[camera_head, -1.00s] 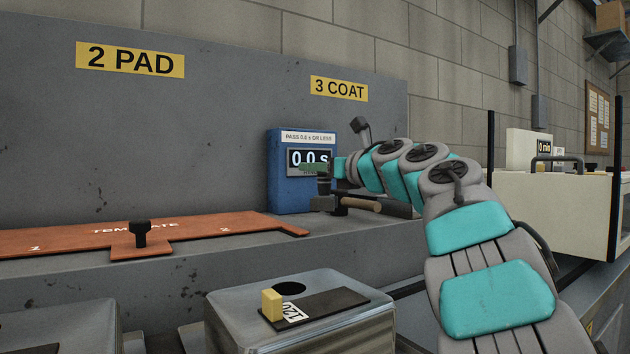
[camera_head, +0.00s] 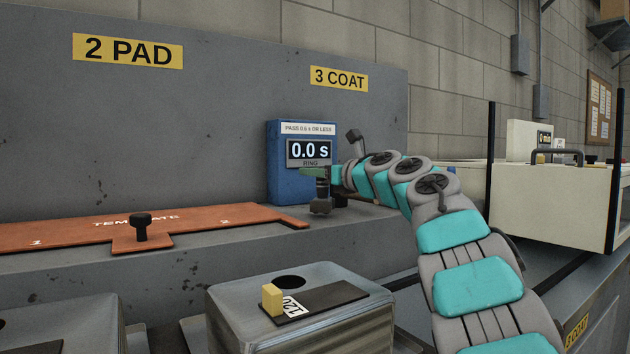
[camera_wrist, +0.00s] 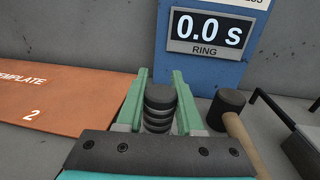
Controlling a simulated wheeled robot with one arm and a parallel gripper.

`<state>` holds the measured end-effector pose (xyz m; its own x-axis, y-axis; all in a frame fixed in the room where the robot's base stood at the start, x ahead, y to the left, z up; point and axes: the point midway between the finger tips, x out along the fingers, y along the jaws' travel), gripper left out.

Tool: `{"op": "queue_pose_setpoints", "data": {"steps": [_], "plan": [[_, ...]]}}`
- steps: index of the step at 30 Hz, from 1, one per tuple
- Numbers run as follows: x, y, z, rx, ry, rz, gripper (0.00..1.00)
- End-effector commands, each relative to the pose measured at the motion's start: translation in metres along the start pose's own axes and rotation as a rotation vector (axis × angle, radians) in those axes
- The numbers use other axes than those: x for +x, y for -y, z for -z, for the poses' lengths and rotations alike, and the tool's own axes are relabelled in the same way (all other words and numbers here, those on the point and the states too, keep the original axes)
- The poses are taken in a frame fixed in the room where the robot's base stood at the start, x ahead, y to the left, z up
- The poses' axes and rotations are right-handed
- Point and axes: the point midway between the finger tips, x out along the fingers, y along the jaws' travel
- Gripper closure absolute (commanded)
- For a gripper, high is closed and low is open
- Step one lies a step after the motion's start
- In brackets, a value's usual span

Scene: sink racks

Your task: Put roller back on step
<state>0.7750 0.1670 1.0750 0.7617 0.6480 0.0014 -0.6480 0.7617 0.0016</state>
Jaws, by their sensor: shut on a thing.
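My gripper (camera_wrist: 160,78) has its two green fingers on either side of a dark ribbed upright cylinder, taken to be the roller's grip (camera_wrist: 160,108). It is shut on it. The lower part of the roller is hidden by my gripper's body. In the head view my gripper (camera_head: 317,171) is in front of the blue timer box (camera_head: 285,165), above the grey step (camera_head: 255,248). A dark piece shows just below the fingers. Whether the roller touches the step cannot be told.
A mallet with a black head (camera_wrist: 228,108) and wooden handle lies close right of my gripper. A dark wire handle (camera_wrist: 275,112) stands farther right. The orange template (camera_head: 85,232) lies to the left. A metal box (camera_head: 290,325) with a yellow-ended block stands in front.

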Motion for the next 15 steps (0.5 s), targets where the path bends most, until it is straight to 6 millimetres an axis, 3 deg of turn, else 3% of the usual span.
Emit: {"op": "queue_pose_setpoints", "data": {"steps": [3,15], "plan": [[0.0,-0.0009,0.0087,0.0,0.001,-0.001,1.0],[-0.0006,-0.0004,0.0113,-0.002,0.003,0.0,1.0]]}}
